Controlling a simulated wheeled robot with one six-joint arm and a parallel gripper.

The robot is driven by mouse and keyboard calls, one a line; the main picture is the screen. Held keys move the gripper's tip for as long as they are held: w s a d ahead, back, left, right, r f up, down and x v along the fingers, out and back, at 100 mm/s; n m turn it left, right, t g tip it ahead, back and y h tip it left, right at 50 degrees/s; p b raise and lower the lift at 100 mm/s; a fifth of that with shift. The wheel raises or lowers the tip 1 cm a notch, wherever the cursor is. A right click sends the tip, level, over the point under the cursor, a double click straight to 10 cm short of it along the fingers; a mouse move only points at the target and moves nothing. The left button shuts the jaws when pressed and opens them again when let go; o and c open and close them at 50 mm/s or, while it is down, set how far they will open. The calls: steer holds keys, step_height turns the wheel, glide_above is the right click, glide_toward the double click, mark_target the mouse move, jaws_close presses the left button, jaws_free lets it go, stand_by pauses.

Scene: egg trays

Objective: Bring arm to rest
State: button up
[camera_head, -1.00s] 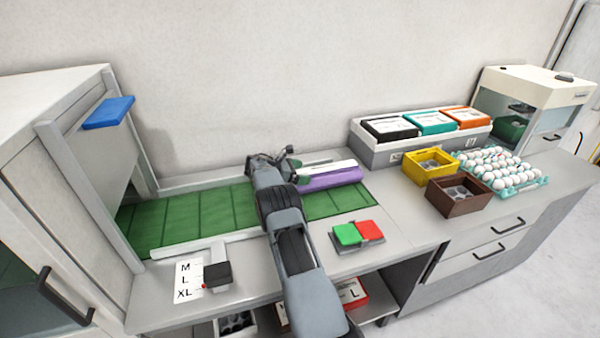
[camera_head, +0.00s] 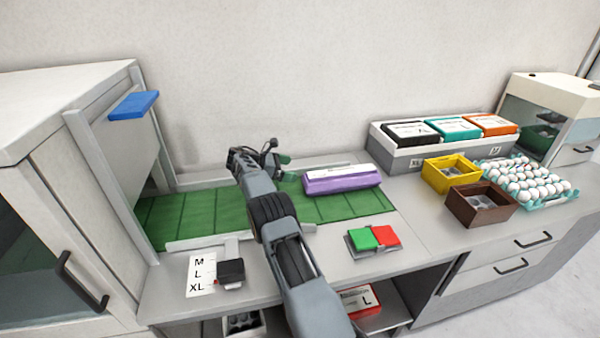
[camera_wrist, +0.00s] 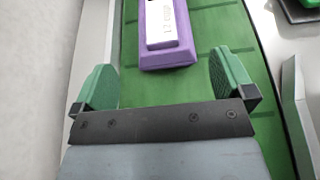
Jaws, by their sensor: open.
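My gripper (camera_head: 277,168) is at the end of my arm, above the green belt (camera_head: 215,212) in the head view. In the wrist view, its two green fingers (camera_wrist: 165,88) are spread wide apart with nothing between them. A purple box with a white label (camera_head: 342,180) lies on the belt to the right of my gripper. In the wrist view the purple box (camera_wrist: 168,53) lies ahead of the fingers, apart from them.
A green and red button block (camera_head: 373,238) and an M/L/XL selector (camera_head: 230,272) sit in front of the belt. At right are a yellow box (camera_head: 449,173), a brown box (camera_head: 481,203) and an egg tray (camera_head: 533,203). A wall stands behind.

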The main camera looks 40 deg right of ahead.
steer(key=shift+v, duration=1.05)
